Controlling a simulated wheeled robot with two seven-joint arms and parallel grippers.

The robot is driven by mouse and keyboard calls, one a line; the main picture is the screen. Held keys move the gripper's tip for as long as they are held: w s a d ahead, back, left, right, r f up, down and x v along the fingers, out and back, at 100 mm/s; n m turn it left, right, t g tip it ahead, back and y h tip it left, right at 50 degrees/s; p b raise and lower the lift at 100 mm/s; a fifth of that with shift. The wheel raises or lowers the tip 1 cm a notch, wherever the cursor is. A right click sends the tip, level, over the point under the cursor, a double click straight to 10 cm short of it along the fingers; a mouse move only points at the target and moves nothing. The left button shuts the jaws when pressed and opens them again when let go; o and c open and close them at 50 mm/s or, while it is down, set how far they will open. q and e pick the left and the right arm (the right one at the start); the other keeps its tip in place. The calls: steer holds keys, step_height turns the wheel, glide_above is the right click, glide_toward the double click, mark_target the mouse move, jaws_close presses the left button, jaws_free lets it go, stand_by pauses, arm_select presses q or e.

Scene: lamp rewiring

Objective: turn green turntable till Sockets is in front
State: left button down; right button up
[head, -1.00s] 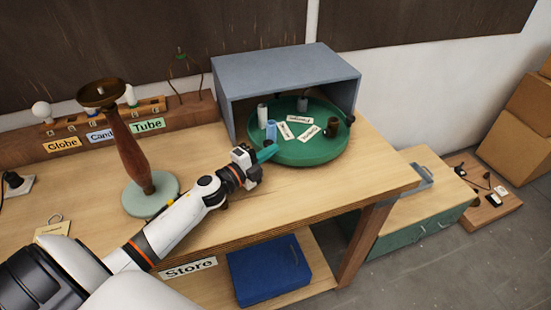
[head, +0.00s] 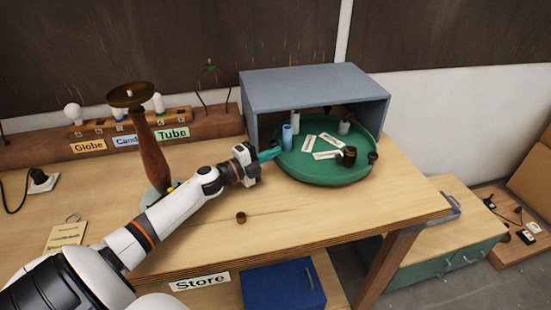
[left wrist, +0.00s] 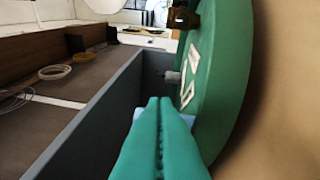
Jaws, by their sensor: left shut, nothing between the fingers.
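The green turntable (head: 318,178) stands partly inside the open front of a grey box (head: 315,88). It carries a blue cylinder (head: 287,138) at left, a white cylinder (head: 295,122) behind it, a grey piece (head: 344,128) at the back, a brown cup-like piece (head: 348,155) at front right and a dark piece (head: 373,157) at the right rim. White label cards (head: 325,155) lie in its middle, their words too small to read. My left gripper (head: 274,153) is shut and empty, its teal tips at the turntable's left edge. The tips show in the left wrist view (left wrist: 158,105).
A lamp with a brown stem (head: 152,150) stands left of my arm. A rack with Globe, Cand... and Tube labels (head: 172,133) runs along the back. The front right tabletop is clear.

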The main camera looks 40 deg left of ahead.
arm_select(q)
steer(key=shift+w+a, duration=0.15)
steer(key=shift+a, duration=0.15)
steer(key=shift+a, duration=0.1)
steer(key=shift+r, duration=0.1)
stand_by(0.3)
